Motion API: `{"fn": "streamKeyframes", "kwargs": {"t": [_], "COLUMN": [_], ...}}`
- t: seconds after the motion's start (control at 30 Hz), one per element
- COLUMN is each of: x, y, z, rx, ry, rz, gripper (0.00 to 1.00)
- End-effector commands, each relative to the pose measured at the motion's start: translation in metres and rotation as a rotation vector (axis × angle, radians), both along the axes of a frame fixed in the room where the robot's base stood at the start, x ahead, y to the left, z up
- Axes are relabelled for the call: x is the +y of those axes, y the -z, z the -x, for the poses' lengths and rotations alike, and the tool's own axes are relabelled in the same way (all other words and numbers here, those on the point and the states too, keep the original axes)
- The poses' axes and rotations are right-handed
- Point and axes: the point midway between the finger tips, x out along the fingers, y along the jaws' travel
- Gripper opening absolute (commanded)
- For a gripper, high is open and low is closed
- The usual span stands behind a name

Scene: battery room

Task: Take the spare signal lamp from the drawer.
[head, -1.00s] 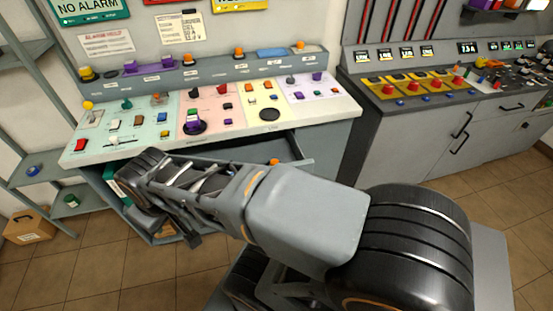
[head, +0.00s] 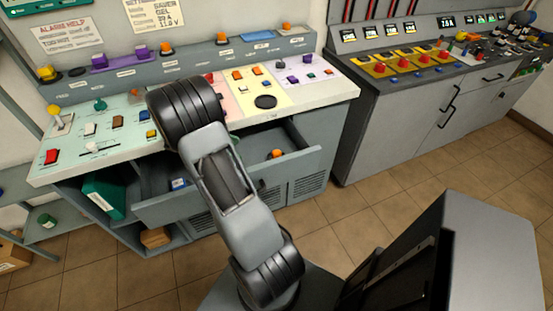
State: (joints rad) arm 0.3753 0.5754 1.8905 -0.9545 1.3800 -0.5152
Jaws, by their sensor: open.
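The drawer (head: 297,164) under the sloped control console is pulled open. A small orange piece (head: 277,153), which looks like a lamp, lies inside towards its right end. A small blue and white item (head: 179,183) shows in the drawer's left part. My arm stands across the middle of the view and hides the drawer's centre. My gripper does not show; it is beyond the frame or hidden behind my arm.
The console top (head: 318,90) with buttons and switches overhangs the drawer. A second grey cabinet (head: 400,127) stands right. Tiled floor (head: 350,222) is clear in front.

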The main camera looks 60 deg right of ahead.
Motion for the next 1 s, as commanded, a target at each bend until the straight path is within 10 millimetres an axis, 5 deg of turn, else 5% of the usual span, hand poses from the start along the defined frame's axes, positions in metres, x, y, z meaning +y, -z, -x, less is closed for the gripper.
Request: {"fn": "streamKeyframes", "kwargs": {"t": [0.27,0.6,1.0], "x": [-0.036,-0.075,-0.094], "y": [0.031,0.054,0.064], "z": [0.007,0.045,0.066], "rx": [0.161,0.171,0.169], "ry": [-0.040,-0.042,-0.042], "rz": [0.024,0.024,0.024], "gripper": [0.68,0.68,0.68]}}
